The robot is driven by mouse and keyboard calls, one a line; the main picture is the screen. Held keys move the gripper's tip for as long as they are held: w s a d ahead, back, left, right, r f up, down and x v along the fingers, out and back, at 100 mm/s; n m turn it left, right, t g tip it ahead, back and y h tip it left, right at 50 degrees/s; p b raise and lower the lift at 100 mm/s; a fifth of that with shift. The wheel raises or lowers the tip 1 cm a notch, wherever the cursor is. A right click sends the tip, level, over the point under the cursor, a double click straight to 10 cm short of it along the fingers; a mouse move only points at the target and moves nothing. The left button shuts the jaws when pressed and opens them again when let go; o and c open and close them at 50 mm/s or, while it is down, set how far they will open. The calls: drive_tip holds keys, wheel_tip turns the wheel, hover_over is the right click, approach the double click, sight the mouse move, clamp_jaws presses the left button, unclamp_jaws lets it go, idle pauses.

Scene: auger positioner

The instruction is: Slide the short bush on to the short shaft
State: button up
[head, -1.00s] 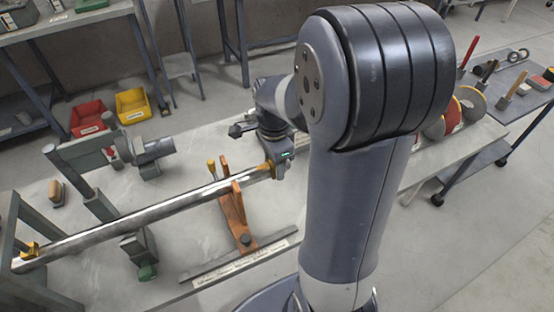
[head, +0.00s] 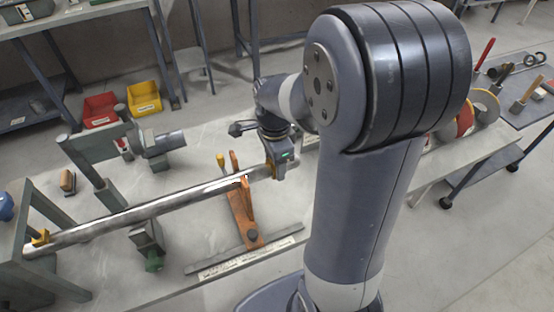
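A long steel shaft (head: 150,207) runs from a green frame at the lower left to my gripper, resting across an orange stand (head: 240,208). I cannot tell whether this is the short shaft. My gripper (head: 274,172) points down at the shaft's right end. A small brass-coloured piece, perhaps the short bush (head: 270,166), shows beside its fingers at that end. The fingers are small and partly hidden, so I cannot tell whether they grip it. Another brass-coloured collar (head: 40,238) sits around the shaft's left end.
A green post frame (head: 97,165) with a grey motor (head: 158,148) stands behind the shaft. A green-grey block (head: 147,240) stands under it. A labelled rail (head: 245,255) lies in front. Red (head: 101,109) and yellow (head: 144,98) bins are beyond the bench.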

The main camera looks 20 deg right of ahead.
drive_tip(key=o, duration=0.4)
drive_tip(key=shift+o, duration=0.2)
wheel_tip(320, 180, up, 11)
idle(0.3)
drive_tip(key=shift+f, duration=0.25)
wheel_tip(320, 180, down, 10)
drive_tip(key=shift+f, duration=0.2)
drive_tip(key=shift+d+f, duration=0.15)
drive_tip(key=shift+d, duration=0.4)
